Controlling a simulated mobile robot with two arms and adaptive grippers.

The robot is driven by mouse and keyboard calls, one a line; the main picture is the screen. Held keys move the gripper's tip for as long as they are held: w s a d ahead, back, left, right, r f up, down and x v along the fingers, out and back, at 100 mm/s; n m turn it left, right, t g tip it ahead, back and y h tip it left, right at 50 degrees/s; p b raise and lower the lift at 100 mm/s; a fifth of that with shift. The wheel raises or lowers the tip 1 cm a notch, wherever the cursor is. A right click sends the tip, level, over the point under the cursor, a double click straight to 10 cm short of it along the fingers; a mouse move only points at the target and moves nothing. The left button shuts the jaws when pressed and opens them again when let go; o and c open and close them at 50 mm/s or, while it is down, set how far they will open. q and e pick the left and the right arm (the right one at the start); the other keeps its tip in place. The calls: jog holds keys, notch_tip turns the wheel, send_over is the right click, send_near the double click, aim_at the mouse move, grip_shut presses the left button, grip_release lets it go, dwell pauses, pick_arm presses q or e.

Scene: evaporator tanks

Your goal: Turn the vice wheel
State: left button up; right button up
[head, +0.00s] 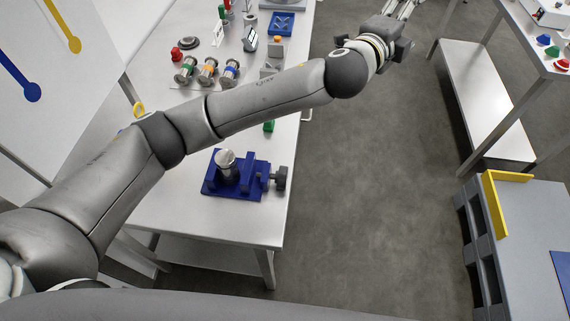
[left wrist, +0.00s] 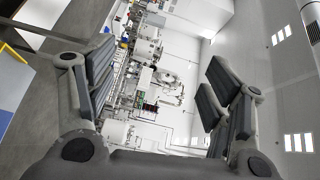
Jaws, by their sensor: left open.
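The blue vice (head: 212,186) is on the near end of the white table. A round metal piece (head: 227,162) stands in it. The dark vice wheel (head: 280,178) sticks out from its right side. My left arm reaches across the table above the vice. My left gripper (head: 402,12) is far from the wheel, up and to the right, over the floor beyond the table edge. In the left wrist view its fingers (left wrist: 158,80) are spread apart with nothing between them. My right gripper is in neither view.
The table (head: 190,218) also holds several metal spools (head: 207,70), a red knob (head: 177,54) and a blue tray (head: 281,24) farther back. A grey pallet-like stand (head: 525,235) is at the right. Open floor (head: 370,190) lies between them.

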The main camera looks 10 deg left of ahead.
pick_arm(q)
jog(key=w+a+f+n+g+y+p, duration=0.1)
jog(key=a+f+n+g+y+p, duration=0.15)
jog(key=a+f+y, duration=0.4)
jog(key=n+g+y+p, duration=0.3)
jog(key=g+y+p, duration=0.3)
jog(key=g, duration=0.6)
send_near(286, 172)
jog(key=w+d+y, duration=0.1)
jog(key=shift+g+y, duration=0.25)
jog(key=x, duration=1)
jog(key=shift+s+d+b, duration=0.15)
jog(key=shift+s+b, duration=0.15)
jog(key=shift+b, duration=0.1)
jog(key=shift+x, duration=0.85)
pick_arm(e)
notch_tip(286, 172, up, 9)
pick_arm(q)
jog(key=shift+d, duration=0.1)
jog(key=shift+c, duration=0.5)
